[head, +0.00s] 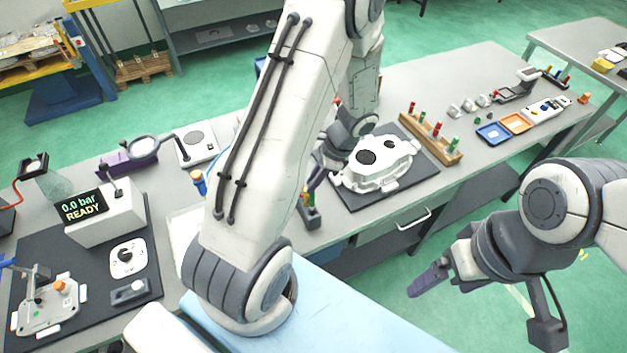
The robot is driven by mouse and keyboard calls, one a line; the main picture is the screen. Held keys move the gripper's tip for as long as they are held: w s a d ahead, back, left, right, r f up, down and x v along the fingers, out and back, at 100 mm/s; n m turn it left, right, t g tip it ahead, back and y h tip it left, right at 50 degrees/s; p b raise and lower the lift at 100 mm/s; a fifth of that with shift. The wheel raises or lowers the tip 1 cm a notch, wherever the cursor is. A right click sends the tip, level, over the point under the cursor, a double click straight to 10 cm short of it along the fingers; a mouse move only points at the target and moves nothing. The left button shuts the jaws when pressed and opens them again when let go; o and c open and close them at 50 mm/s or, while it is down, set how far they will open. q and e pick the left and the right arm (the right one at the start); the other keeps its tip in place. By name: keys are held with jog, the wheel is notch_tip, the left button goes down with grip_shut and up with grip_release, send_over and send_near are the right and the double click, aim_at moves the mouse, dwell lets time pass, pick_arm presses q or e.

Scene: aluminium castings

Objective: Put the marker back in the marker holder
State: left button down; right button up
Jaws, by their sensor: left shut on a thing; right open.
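The marker holder (309,216) is a small dark block on the workbench, just left of the casting's mat. Several slim coloured shapes, with green and yellow among them, stand at it. My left gripper (317,166) is above and close to the holder, mostly hidden behind my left arm. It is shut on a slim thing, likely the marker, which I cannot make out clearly. Whether this marker touches the holder cannot be told. My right gripper (428,281) has purple fingers, is open and empty, and hangs in front of the bench, far from the holder.
A white aluminium casting (380,163) lies on a dark mat (422,176). A pressure tester (105,221) reading "0.0 bar READY" stands left. Blue (493,133) and orange (516,123) trays lie right.

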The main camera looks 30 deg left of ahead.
aim_at(313, 196)
pick_arm(q)
jog(key=shift+f+b, duration=2.8)
jog(key=shift+f, duration=0.7)
jog(key=c, duration=0.7)
grip_release()
jog(key=shift+c, duration=0.2)
jog(key=b+v, duration=0.1)
jog(key=v, duration=0.9)
jog(key=shift+r, duration=0.25)
jog(key=shift+d, duration=0.1)
jog(key=s+d+r+n+t+h+b, duration=0.1)
jog(key=s+d+r+h+b, duration=0.1)
jog(key=s+d, duration=0.7)
jog(key=s+d+r+n+t+h+b, duration=0.1)
jog(key=s+d+r+n+h+b, duration=0.1)
jog(key=s+d, duration=0.8)
jog(key=shift+d+r+n+t+h+b, duration=0.3)
jog(key=shift+d+r+h+b, duration=0.1)
jog(key=shift+d, duration=0.1)
